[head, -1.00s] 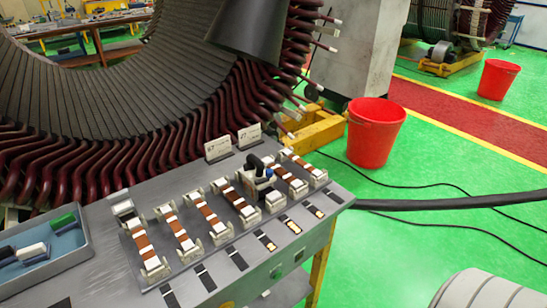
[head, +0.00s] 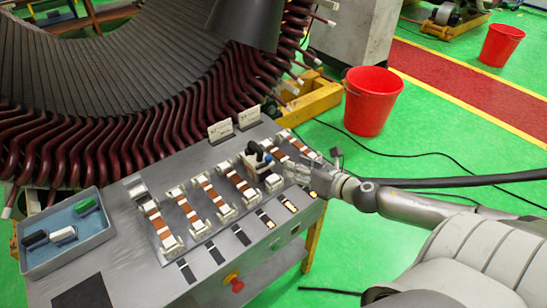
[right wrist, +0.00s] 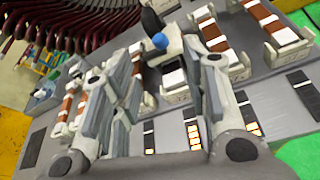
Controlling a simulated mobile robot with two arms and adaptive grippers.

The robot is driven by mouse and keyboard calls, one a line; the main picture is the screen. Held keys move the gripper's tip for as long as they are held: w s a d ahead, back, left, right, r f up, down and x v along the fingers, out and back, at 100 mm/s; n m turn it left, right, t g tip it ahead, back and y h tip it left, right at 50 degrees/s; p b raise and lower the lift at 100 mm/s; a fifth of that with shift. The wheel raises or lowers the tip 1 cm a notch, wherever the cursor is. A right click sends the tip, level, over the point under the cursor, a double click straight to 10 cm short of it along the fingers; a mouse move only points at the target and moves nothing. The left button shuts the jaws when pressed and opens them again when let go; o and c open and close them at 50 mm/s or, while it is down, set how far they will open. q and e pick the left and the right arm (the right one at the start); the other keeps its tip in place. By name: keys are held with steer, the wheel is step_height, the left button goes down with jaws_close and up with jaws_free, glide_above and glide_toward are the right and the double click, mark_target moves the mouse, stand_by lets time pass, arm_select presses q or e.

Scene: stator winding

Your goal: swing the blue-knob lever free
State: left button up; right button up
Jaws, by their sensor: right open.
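The blue-knob lever (head: 267,158) stands on a white clamp block towards the right end of the row of clamps on the grey bench. A black handle (head: 252,148) stands beside the blue knob. In the right wrist view the blue knob (right wrist: 160,41) shows beyond and between my fingertips. My right gripper (head: 297,171) is just right of the lever in the head view. Its fingers (right wrist: 165,62) are spread with nothing between them, and I cannot tell whether either touches the clamp. My left gripper is in neither view.
Several clamps with copper-brown bars (head: 215,205) line the bench (head: 130,255). Label cards (head: 221,131) stand behind them. A blue-grey tray (head: 90,248) holds small blocks at the left. The large stator (head: 110,90) rises behind. A red bucket (head: 371,100) and black cable lie on the right.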

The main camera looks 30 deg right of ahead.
mark_target(271, 159)
steer(key=w+f+n+p, duration=0.1)
steer(key=w, duration=0.2)
steer(key=w+a+f+n+y+p, duration=0.1)
steer(key=w+n, duration=0.1)
steer(key=w, duration=0.1)
steer(key=w+f+n+g+p, duration=0.1)
steer(key=w+n, duration=0.1)
steer(key=w, duration=0.1)
steer(key=shift+a+f+y, duration=0.2)
steer(key=shift+y, duration=0.2)
steer(key=shift+w+a+f+p, duration=0.2)
steer(key=shift+w+f+p, duration=0.1)
steer(key=shift+w, duration=0.15)
jaws_close()
